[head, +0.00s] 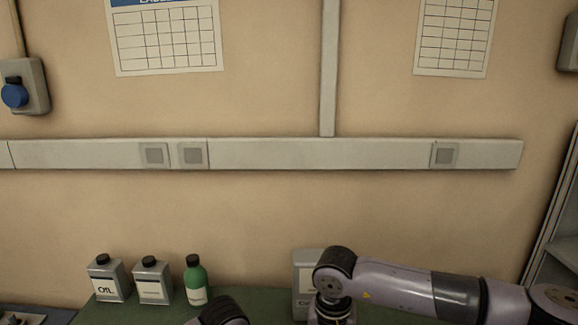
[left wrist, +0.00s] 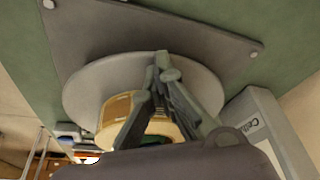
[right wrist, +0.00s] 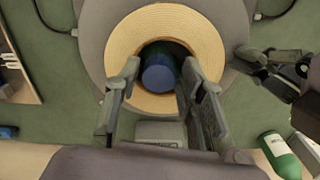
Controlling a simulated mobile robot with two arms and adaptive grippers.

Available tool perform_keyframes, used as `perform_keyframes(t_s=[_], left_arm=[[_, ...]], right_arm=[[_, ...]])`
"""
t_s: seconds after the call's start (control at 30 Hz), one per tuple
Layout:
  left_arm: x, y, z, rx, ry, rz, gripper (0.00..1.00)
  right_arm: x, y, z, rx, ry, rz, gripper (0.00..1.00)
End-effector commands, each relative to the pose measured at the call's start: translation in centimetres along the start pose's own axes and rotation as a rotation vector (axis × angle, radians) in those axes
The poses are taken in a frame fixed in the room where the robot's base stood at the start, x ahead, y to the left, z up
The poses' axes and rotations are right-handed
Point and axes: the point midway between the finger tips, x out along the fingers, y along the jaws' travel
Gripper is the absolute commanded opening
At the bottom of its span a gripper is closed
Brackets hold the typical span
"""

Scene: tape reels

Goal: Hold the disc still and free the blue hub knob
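The blue hub knob (right wrist: 160,76) sits in the dark centre hole of a tan tape ring on the grey disc (right wrist: 92,40). My right gripper (right wrist: 160,72) is open, its fingers on either side of the knob in the picture with gaps on both sides; contact is not visible. The head view does not show the disc.
A dark bolted plate (left wrist: 150,30) lies behind the disc on the green bench. A green bottle (right wrist: 279,153) and two grey cans (head: 108,280) stand by the wall. A labelled grey box (left wrist: 262,125) is close to my left gripper. A cable (right wrist: 50,25) lies at left.

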Motion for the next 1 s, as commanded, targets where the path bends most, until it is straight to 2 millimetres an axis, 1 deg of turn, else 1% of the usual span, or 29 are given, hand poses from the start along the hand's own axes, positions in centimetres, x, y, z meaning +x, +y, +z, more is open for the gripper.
perform_keyframes(t_s=[0.03, 0.17, 0.8, 0.9, 1.0], left_arm=[[0.52, 0.32, 0.34, 0.0, -0.009, 0.008, 0.0], [0.51, 0.3, 0.35, 0.0, -0.01, 0.008, 0.0], [0.48, 0.22, 0.38, -0.001, -0.01, 0.006, 0.0], [0.47, 0.21, 0.38, -0.002, -0.01, 0.006, 0.0], [0.47, 0.2, 0.38, -0.002, -0.01, 0.006, 0.0]], right_arm=[[0.07, 0.02, -0.04, 0.027, 0.001, 0.0, 0.37], [0.06, 0.05, -0.07, 0.187, 0.001, 0.0, 0.37], [0.03, 0.05, -0.12, 1.074, 0.002, -0.001, 0.37], [0.02, 0.04, -0.12, 1.16, 0.002, -0.001, 0.37], [0.02, 0.05, -0.12, 1.193, 0.002, -0.001, 0.37]])
